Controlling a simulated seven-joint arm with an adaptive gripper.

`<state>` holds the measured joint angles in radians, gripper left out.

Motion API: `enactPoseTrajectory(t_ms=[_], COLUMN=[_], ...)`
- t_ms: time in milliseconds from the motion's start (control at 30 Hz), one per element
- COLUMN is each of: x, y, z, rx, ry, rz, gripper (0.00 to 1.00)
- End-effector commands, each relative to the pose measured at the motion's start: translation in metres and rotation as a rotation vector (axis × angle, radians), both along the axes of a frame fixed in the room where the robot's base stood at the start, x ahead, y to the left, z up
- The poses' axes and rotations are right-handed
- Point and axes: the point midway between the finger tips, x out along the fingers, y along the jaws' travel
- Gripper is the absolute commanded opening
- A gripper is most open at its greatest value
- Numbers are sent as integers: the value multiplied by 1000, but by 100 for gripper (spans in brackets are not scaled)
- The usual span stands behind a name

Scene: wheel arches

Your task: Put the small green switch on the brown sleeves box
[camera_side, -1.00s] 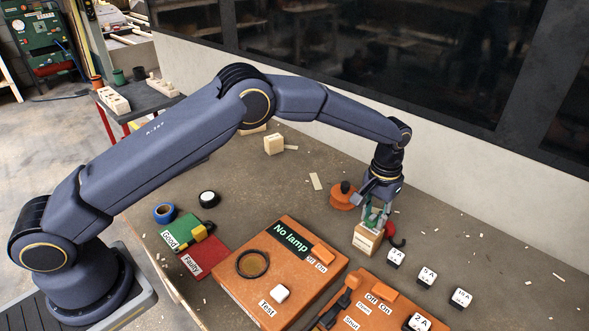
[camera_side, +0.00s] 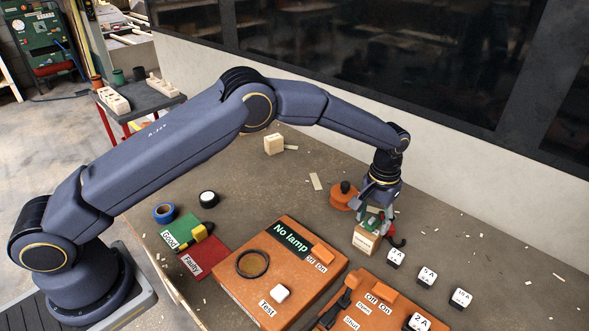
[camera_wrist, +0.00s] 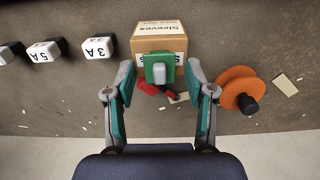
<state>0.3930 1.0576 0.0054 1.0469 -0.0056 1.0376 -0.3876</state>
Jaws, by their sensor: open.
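The small green switch (camera_wrist: 160,70), with a grey lever, lies between my gripper's spread fingers in the wrist view. It overlaps the near side of the brown sleeves box (camera_wrist: 141,45), hiding part of a label. I cannot tell whether it rests on the box or is clear of it. In the side view the box (camera_side: 363,241) stands on the bench under my gripper (camera_side: 377,216), and the fingers largely cover the switch. My gripper (camera_wrist: 160,108) is open, with visible gaps between both teal finger pads and the switch.
An orange spool (camera_side: 341,197) with a dark knob stands beside the box. A red and black item (camera_side: 397,243) lies close by it. White cubes such as 3A (camera_side: 396,257) and an orange tester (camera_side: 290,255) are nearer the side camera. The bench behind is mostly clear.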

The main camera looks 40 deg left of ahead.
Motion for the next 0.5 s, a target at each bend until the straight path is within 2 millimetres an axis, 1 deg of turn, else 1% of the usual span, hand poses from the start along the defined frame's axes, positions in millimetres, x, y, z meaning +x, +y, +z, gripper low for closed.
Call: enactPoseTrajectory(t_ms=[67, 167, 400, 500], x=[1, 1, 1, 1], y=[0, -1, -1, 0], z=[6, 22, 77, 96], rx=[-1, -2, -2, -2], ry=[-2, -4, -5, -4], rz=[0, 0, 0, 0], gripper=[55, 55, 55, 55])
